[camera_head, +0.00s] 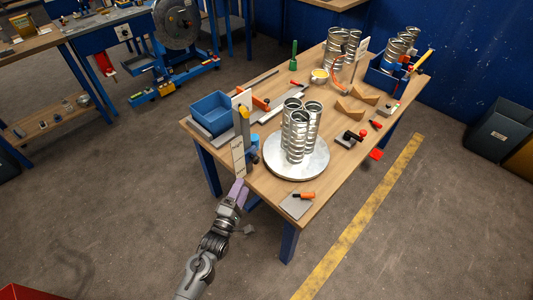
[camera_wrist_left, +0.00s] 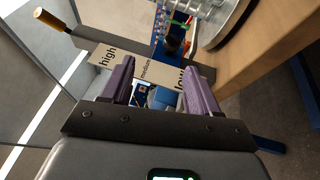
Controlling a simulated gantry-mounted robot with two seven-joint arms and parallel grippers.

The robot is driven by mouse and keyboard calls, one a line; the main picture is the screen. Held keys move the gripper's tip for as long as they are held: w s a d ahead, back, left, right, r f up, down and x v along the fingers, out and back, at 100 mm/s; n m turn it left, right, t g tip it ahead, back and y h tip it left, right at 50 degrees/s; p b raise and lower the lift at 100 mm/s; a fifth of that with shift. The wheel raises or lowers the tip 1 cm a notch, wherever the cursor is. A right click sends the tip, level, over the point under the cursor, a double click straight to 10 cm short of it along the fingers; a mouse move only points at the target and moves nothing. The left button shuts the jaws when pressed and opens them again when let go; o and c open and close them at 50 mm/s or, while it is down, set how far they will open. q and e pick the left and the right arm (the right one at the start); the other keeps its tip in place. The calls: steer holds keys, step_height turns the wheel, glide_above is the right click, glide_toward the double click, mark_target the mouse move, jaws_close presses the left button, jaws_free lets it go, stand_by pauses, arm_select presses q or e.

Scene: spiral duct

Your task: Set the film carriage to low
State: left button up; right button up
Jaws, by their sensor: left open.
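A pale scale plate (camera_head: 238,156) stands upright at the near left edge of the workbench. In the left wrist view the plate (camera_wrist_left: 145,66) reads high, medium and low. Beside it rises a post with a yellow-orange handle (camera_head: 244,113); an orange handle (camera_wrist_left: 50,19) on a dark rod shows past the high end. I cannot tell for sure which part is the film carriage. A black knob (camera_wrist_left: 173,44) sits on a blue part near the scale. My left gripper (camera_head: 238,190), with purple fingers, is open and empty just below the scale. My right gripper is out of view.
A round metal turntable (camera_head: 310,168) carries several spiral ducts (camera_head: 296,135) right of the post. Floor left of the bench is free.

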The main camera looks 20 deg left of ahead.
mark_target(256, 163)
arm_select(q)
steer(key=shift+t, duration=0.5)
steer(key=w+b, duration=0.3)
steer(key=w, duration=0.1)
steer(key=w+b, duration=0.3)
steer(key=w, duration=0.1)
steer(key=w+b, duration=0.2)
steer(key=w, duration=0.3)
steer(key=shift+d+f+b, duration=0.35)
steer(key=shift+d+b, duration=0.05)
steer(key=shift+w+r, duration=0.2)
steer(key=shift+w, duration=0.35)
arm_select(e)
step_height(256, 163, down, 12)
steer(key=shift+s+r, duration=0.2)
arm_select(q)
steer(key=shift+f, duration=0.1)
jaws_close()
